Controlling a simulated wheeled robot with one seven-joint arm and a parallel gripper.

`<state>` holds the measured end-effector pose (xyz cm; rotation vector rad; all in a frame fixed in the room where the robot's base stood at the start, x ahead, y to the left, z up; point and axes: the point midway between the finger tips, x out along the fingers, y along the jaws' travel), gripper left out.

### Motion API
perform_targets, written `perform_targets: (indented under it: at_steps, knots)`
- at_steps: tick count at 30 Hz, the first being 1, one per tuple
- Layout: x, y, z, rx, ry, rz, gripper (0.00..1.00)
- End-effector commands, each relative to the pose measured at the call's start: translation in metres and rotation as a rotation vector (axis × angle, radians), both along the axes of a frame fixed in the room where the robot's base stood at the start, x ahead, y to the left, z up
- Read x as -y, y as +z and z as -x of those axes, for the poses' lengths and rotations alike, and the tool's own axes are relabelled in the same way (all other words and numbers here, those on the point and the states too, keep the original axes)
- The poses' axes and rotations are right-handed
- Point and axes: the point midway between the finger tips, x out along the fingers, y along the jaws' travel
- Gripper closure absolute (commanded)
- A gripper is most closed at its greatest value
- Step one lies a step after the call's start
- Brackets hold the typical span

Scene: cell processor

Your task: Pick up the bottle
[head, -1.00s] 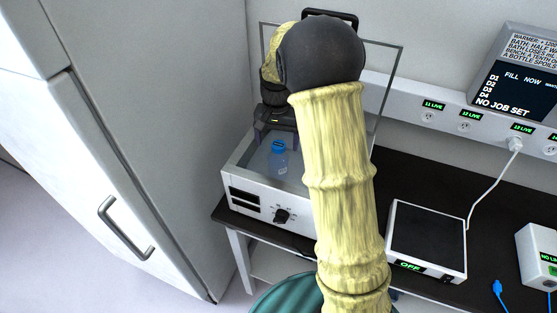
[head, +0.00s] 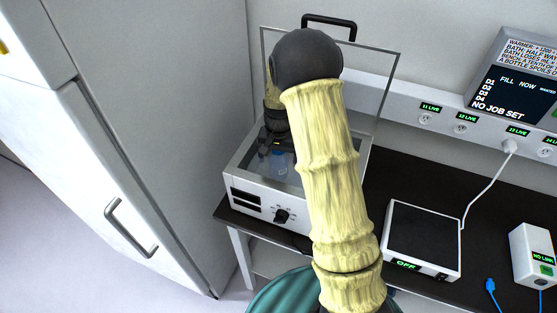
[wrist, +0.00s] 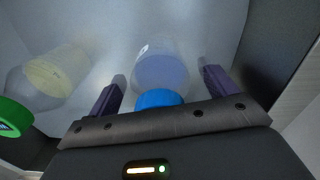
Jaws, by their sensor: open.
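In the head view the bottle (head: 279,163) is partly hidden by my gripper. In the wrist view its body (wrist: 162,70) lies between my two dark purple fingers, with space on both sides. My gripper (wrist: 165,78) is open around the bottle, and no finger appears to touch it. In the wrist view, a second bottle with a green cap (wrist: 14,118) and yellowish contents (wrist: 58,72) lies left of the left finger.
The bath's clear lid (head: 386,75) stands raised behind my arm. A white cabinet (head: 150,130) rises at left. A flat device reading OFF (head: 423,240) and a white box (head: 533,255) sit on the black bench right of the bath. A socket rail (head: 440,115) runs along the wall.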

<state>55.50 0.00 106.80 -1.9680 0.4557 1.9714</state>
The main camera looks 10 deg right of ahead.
Motion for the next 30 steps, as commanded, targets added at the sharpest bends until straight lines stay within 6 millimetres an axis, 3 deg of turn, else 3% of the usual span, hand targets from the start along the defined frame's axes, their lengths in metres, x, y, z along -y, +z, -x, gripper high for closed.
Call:
perform_targets:
  at_steps: [16, 24, 30]
  knots:
    - [-0.0003, -0.0018, -0.0003, 0.001, 0.000, 0.000, 0.15]
    - [-0.0004, -0.0017, -0.0003, 0.001, 0.000, 0.000, 0.68]
    - [-0.0004, -0.0013, -0.0005, 0.002, 0.000, 0.000, 0.71]
